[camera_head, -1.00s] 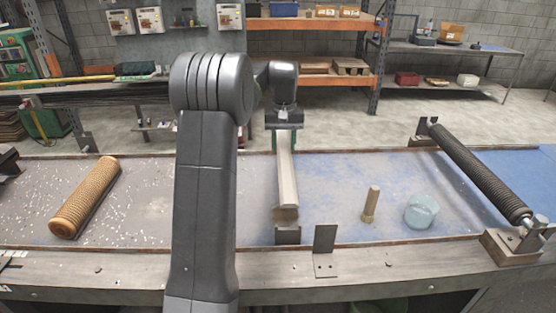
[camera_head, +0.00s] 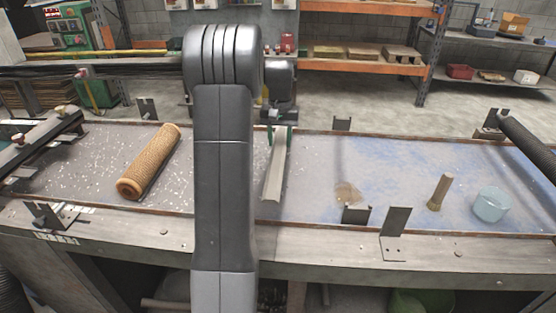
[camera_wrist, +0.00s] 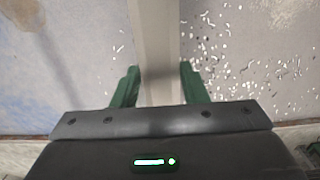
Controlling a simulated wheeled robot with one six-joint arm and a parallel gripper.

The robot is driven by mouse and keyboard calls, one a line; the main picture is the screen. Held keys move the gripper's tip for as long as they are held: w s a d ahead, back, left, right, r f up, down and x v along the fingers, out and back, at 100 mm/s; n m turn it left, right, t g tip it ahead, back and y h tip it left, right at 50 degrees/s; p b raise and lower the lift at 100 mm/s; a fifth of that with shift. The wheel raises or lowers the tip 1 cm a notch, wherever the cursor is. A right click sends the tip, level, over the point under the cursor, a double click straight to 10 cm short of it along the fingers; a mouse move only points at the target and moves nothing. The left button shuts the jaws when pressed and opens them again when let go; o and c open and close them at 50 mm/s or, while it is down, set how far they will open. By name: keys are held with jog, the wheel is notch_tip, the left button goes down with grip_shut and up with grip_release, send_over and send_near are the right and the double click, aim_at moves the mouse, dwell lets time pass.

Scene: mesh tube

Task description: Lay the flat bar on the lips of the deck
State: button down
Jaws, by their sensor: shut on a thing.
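My gripper (camera_head: 279,130) is shut on the flat bar (camera_head: 273,180), a long grey piece pointing toward the front. In the wrist view, the green fingers (camera_wrist: 158,85) stand either side of the bar (camera_wrist: 153,40). The bar is over the deck (camera_head: 230,175), which has a raised brown lip (camera_head: 400,228) along the front and another along the back. The bar's front end shows just short of the front lip. I cannot tell whether the bar touches the deck. Part of the gripper's wrist is behind my arm.
A tan mesh tube (camera_head: 150,162) lies left of my arm. Right of the bar are two small upright brackets (camera_head: 357,214) (camera_head: 342,123), a taller plate (camera_head: 396,225), a wooden peg (camera_head: 440,191), a blue puck (camera_head: 490,205) and a dark roller (camera_head: 530,145). White specks cover the deck's left part.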

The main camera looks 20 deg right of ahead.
aim_at(280, 143)
jog(key=shift+f+p, duration=0.4)
jog(key=shift+f, duration=2.95)
jog(key=shift+f, duration=0.1)
jog(key=shift+f, duration=0.15)
jog(key=c, duration=0.9)
grip_release()
jog(key=shift+o, duration=0.2)
notch_tip(280, 143, up, 12)
jog(key=shift+r+b, duration=0.2)
jog(key=shift+b, duration=0.25)
